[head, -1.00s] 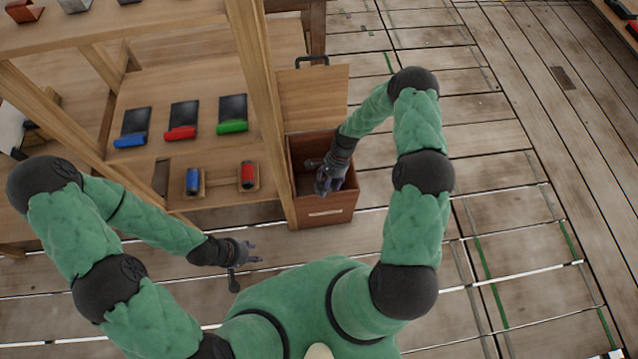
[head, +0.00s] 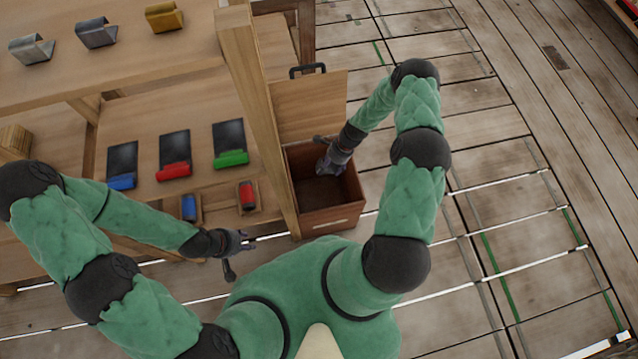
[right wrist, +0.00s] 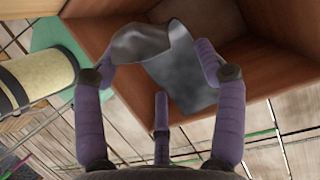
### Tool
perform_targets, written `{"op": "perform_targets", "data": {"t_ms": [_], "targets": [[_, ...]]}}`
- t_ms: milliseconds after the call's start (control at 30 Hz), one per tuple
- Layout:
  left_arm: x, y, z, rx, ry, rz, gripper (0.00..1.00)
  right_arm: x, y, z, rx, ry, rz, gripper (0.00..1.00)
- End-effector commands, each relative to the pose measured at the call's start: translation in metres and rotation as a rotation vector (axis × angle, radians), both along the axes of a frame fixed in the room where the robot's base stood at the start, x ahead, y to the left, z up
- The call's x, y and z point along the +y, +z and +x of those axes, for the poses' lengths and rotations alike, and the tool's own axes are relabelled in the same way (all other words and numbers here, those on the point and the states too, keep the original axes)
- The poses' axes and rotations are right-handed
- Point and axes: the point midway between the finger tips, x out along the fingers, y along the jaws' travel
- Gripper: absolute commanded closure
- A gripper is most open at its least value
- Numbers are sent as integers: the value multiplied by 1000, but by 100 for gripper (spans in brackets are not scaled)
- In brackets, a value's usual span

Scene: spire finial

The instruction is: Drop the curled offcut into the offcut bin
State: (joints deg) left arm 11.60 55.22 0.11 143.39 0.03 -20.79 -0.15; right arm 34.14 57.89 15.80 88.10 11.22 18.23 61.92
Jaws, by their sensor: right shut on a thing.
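The curled offcut (right wrist: 182,68) is a grey, bent metal sheet in the right wrist view. My right gripper (right wrist: 160,75) is shut on it, with fingers on both sides. In the head view my right gripper (head: 328,164) is over the back part of the open offcut bin (head: 325,220), a brown wooden box; the offcut cannot be made out there. The bin's walls also show behind the offcut in the right wrist view (right wrist: 275,55). My left gripper (head: 240,248) hangs empty, fingers apart, left of the bin.
The bin's wooden lid (head: 308,105) stands open at its back. A wooden shelf post (head: 255,110) rises close to the bin's left. The shelves hold bent metal pieces (head: 97,33), a green-handled tool (head: 231,145) and similar ones. The floor at right is clear.

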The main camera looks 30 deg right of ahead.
Motion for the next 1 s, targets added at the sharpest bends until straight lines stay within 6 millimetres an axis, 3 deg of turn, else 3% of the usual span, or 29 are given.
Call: {"op": "perform_targets", "data": {"t_ms": [600, 933, 967, 1000], "targets": [[0, -42, -1, 2, -1, 0, 60, 0, -56, 0, 0, 1, 0, 70], [0, -43, -1, 1, 0, 0, 60, 0, -58, 0, 0, 1, 0, 70], [0, -43, -1, 1, 0, 0, 60, 0, -58, 0, 0, 1, 0, 23], [0, -43, -1, 1, 0, 0, 60, 0, -58, 0, 0, 1, 0, 12]]}}
